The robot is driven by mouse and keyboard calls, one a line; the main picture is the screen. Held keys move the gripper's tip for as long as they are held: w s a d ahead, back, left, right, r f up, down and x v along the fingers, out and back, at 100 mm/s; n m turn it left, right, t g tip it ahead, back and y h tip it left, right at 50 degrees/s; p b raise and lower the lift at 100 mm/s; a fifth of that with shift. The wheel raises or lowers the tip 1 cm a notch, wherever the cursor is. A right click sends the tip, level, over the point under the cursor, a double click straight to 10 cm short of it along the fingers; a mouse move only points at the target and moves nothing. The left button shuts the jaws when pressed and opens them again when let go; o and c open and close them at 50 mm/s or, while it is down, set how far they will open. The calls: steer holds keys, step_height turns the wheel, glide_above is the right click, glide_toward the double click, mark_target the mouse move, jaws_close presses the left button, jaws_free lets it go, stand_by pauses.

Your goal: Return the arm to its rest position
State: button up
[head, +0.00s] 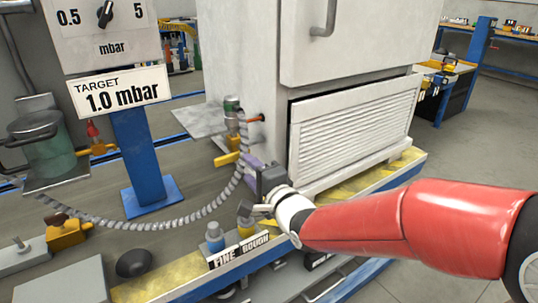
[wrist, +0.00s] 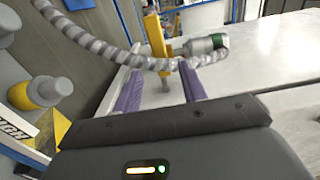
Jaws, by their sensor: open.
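My red and white arm reaches in from the right in the head view. My gripper (head: 247,165) is beside the grey corrugated hose (head: 233,187), in front of the large white cabinet (head: 345,40). In the wrist view, the two purple fingers of my gripper (wrist: 160,88) are apart with a gap between them. The hose (wrist: 85,40) passes just beyond the fingertips there, with a yellow handle (wrist: 154,35) and a green-banded metal fitting (wrist: 205,44) behind. I cannot tell whether a finger touches the hose.
A blue post (head: 138,155) carries the "TARGET 1.0 mbar" sign (head: 121,93). A louvred panel (head: 350,130) is behind my wrist. Open floor (head: 470,140) shows at right.

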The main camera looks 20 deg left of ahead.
steer(key=s+d+f+n+h, duration=0.15)
steer(key=d+h, duration=0.35)
steer(key=d, duration=0.5)
steer(key=d+f+n+h, duration=0.25)
steer(key=d+h, duration=0.35)
steer(key=d, duration=0.3)
steer(key=s+d+n+g+h, duration=0.2)
steer(key=s+d+n+g, duration=0.2)
steer(key=s+d, duration=1.2)
steer(key=s+g, duration=0.2)
steer(key=s, duration=0.1)
steer(key=shift+s+f+h, duration=0.15)
steer(key=shift+f+h, duration=0.2)
steer(key=shift+h, duration=0.05)
